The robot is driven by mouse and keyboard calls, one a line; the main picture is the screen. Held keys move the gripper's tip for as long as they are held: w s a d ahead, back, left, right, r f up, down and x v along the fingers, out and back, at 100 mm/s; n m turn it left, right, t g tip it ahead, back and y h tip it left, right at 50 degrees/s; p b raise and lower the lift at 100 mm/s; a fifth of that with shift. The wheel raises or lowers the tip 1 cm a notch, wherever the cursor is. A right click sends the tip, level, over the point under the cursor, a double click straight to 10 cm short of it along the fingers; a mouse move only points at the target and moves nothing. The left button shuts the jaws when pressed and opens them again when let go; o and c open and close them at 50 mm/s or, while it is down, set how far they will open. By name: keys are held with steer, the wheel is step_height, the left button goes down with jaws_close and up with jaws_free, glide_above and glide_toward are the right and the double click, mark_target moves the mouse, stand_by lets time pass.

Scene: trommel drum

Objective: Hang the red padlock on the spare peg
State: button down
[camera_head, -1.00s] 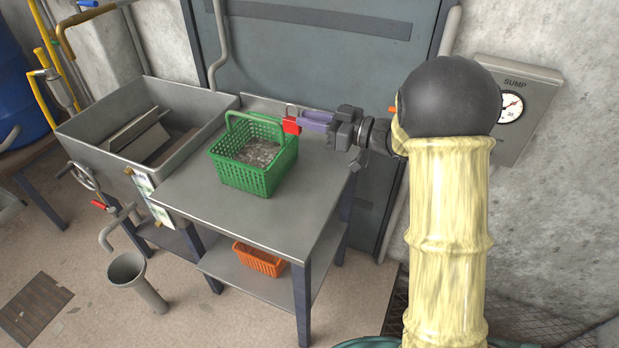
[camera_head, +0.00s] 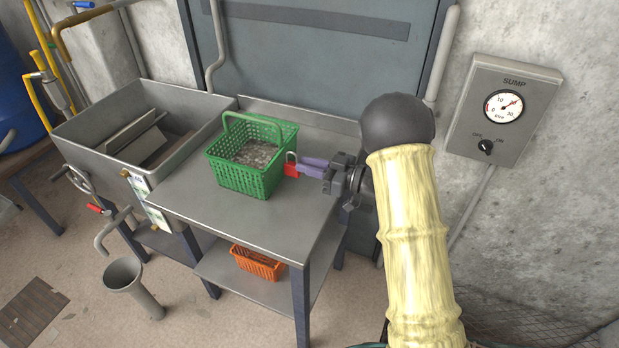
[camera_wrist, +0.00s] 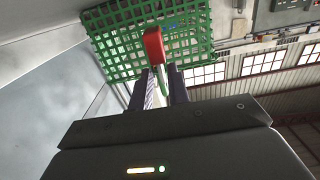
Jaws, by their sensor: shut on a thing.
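The red padlock (camera_head: 291,170) is at the tips of my gripper (camera_head: 302,168), its pale shackle pointing up. My gripper is shut on it and reaches in from the right, above the steel table. In the head view the padlock overlaps the right side of the green basket; I cannot tell whether they touch. In the wrist view the red padlock (camera_wrist: 153,46) sits at the ends of the two fingers (camera_wrist: 158,78), with the green mesh behind it. I cannot make out the spare peg for certain in either view.
The green basket (camera_head: 236,178) stands on the steel table (camera_head: 205,225), holding greyish pieces. An orange basket (camera_head: 257,263) is on the lower shelf. A metal trough (camera_head: 85,130) with a handwheel adjoins at left. The SUMP panel (camera_head: 478,128) is on the right wall. The table's front is clear.

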mark_target(300, 175)
steer(key=shift+f, duration=2.1)
steer(key=shift+b, duration=0.3)
steer(key=c, duration=1.3)
jaws_free()
steer(key=shift+f, duration=0.1)
steer(key=shift+c, duration=0.2)
steer(key=v, duration=1.2)
